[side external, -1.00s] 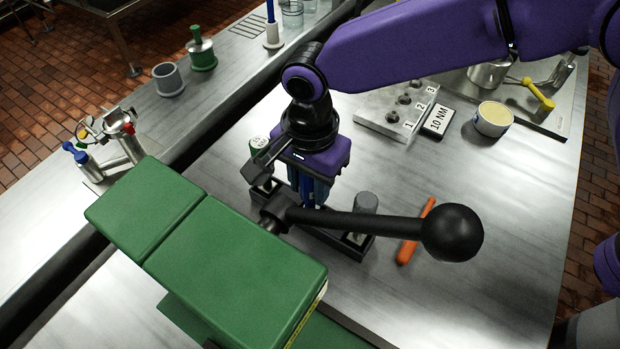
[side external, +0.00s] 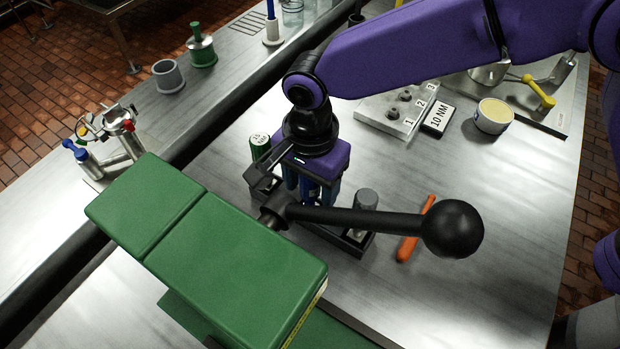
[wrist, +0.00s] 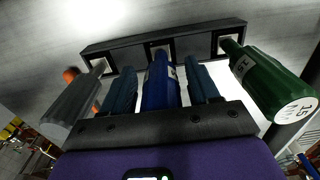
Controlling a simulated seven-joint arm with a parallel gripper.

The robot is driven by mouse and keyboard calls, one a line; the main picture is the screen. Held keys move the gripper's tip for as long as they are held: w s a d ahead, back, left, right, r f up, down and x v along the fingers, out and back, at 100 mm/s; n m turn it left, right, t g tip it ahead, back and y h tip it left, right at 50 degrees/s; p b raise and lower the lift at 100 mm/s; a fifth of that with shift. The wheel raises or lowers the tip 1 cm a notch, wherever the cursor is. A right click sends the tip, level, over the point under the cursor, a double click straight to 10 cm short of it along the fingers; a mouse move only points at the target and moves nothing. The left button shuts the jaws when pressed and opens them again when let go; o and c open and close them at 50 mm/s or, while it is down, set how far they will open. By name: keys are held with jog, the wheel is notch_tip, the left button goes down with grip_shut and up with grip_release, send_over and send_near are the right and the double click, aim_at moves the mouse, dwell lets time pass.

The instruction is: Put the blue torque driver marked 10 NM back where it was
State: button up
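The blue torque driver (wrist: 160,88) stands with its lower end at the middle socket of a dark three-socket rack (wrist: 97,47); its marking is not readable. In the side view the rack (side external: 361,250) is partly hidden behind a black lever. My gripper (side external: 313,190) is around the driver, one finger on each side, with narrow gaps showing in the wrist view (wrist: 162,88). It looks open. A green driver marked 15 NM (wrist: 270,85) stands in the right socket in the wrist view, and a grey driver (wrist: 75,105) in the left socket.
A black lever with a ball end (side external: 452,228) on a green body (side external: 235,265) reaches across in front of the rack. An orange stick (side external: 415,230) lies to its right. A numbered block (side external: 392,108), a 10 NM sign (side external: 438,117) and a tub (side external: 494,116) stand behind.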

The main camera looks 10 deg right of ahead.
jog(key=shift+r, duration=0.1)
notch_tip(320, 180, up, 13)
jog(key=shift+r, duration=0.15)
dwell(0.5)
jog(key=s+d+f+n, duration=0.2)
jog(key=s+d+n, duration=0.3)
jog(key=d, duration=0.8)
jog(key=s+d+f+n, duration=0.2)
jog(key=s+d+n, duration=0.3)
jog(key=d+n, duration=0.4)
jog(key=s+d+f+n, duration=0.2)
jog(key=s+d+n, duration=0.4)
jog(key=d, duration=1.3)
jog(key=shift+d+n, duration=0.15)
jog(key=shift+n, duration=0.65)
